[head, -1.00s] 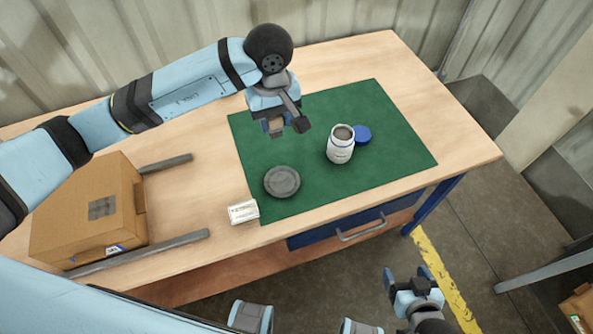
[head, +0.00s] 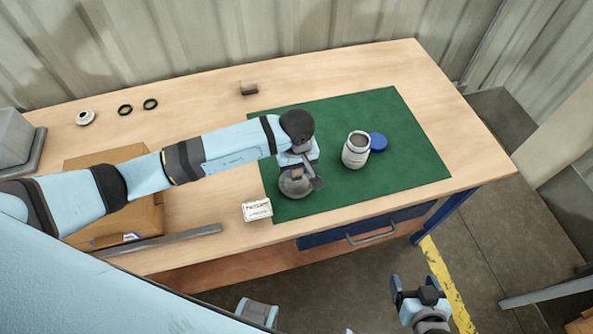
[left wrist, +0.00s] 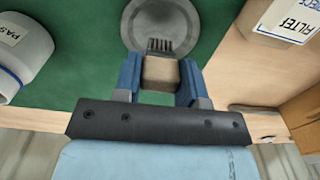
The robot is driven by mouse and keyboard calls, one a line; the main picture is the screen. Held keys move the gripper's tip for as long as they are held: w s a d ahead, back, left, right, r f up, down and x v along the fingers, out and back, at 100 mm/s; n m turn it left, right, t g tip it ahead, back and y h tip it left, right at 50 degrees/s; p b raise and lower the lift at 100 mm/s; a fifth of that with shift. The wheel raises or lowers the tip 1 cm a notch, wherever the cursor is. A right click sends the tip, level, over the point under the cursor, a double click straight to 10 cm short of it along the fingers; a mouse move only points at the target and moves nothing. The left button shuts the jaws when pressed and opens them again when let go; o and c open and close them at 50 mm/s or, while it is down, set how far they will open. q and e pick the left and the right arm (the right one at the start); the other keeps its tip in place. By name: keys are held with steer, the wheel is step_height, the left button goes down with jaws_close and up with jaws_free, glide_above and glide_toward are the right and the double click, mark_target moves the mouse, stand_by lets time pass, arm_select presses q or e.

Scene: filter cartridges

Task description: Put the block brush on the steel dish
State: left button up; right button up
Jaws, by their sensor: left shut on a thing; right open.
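The block brush (left wrist: 161,72), a tan block with dark bristles (left wrist: 160,45), is held between the fingers of my left gripper (left wrist: 159,82). The round grey steel dish (left wrist: 163,18) lies just beyond the bristles in the left wrist view. In the head view my left gripper (head: 301,181) is over the dish (head: 293,192) and partly hides it. I cannot tell whether the brush touches the dish. My right gripper (head: 417,288) is open and empty, in front of the table, away from the dish.
A white jar (head: 355,153) and blue lid (head: 378,142) stand on the green mat (head: 415,165), right of the dish. A small white box (head: 257,210) lies left of it. A cardboard box (head: 150,215) is under my left arm. A small brown block (head: 249,89) sits behind the mat.

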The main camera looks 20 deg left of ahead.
mark_target(297, 174)
arm_select(q)
step_height(297, 174, down, 3)
steer(key=shift+r, duration=0.2)
steer(key=shift+f, duration=0.25)
steer(key=o, duration=0.9)
steer(key=shift+r, duration=0.2)
step_height(297, 174, up, 12)
steer(key=shift+b, duration=0.85)
steer(key=shift+s+f, duration=0.1)
